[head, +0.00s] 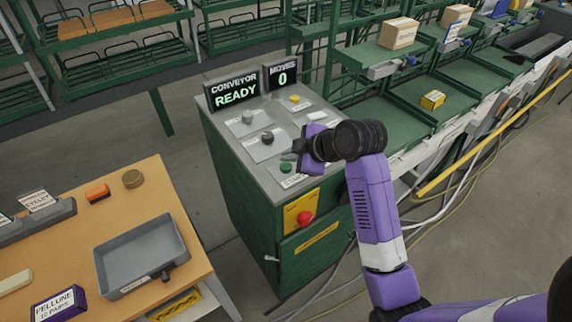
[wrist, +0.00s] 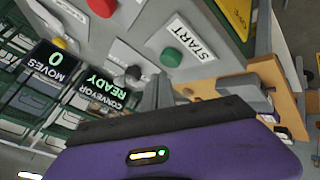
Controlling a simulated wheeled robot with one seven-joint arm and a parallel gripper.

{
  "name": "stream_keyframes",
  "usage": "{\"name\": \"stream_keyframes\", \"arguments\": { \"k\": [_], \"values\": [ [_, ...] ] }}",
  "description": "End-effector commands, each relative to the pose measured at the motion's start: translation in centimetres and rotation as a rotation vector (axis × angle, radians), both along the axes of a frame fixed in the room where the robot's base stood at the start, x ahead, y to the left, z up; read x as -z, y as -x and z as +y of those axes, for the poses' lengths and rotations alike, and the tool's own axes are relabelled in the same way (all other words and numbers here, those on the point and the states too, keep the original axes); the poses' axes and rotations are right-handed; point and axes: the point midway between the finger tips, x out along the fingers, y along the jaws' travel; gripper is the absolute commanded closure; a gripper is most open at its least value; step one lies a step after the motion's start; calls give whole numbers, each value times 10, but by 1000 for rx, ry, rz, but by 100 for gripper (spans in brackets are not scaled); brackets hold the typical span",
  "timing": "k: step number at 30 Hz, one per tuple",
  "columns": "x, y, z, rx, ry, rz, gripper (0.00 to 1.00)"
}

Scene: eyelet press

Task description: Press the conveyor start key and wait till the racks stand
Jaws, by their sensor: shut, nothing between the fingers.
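The green start key (head: 286,167) sits on the sloped top of the green control cabinet (head: 240,185), beside a START label. It also shows in the wrist view (wrist: 171,57), with its label above it. My gripper (head: 290,155) is shut and empty, over the panel close to the key. In the wrist view its grey fingertips (wrist: 157,88) are beside the key, apart from it in the picture. The conveyor display (head: 236,92) reads READY and the moves display (head: 283,74) reads 0. The green racks (head: 400,115) stand right of the cabinet, with boxes on them.
A black knob (head: 267,135), a grey knob (head: 247,117) and a yellow button (head: 295,98) share the panel. A red stop button (head: 305,218) is on the cabinet front. A wooden table (head: 150,190) with a grey tray (head: 110,251) stands left. Cables lie on the floor.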

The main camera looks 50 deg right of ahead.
Motion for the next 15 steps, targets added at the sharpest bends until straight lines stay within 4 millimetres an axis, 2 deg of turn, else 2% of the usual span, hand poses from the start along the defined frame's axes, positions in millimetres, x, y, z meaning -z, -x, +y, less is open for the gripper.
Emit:
{"name": "stream_keyframes", "arguments": {
  "k": [15],
  "values": [
    [8, 0, 0, 0, 0, 0, 100]
  ]
}}
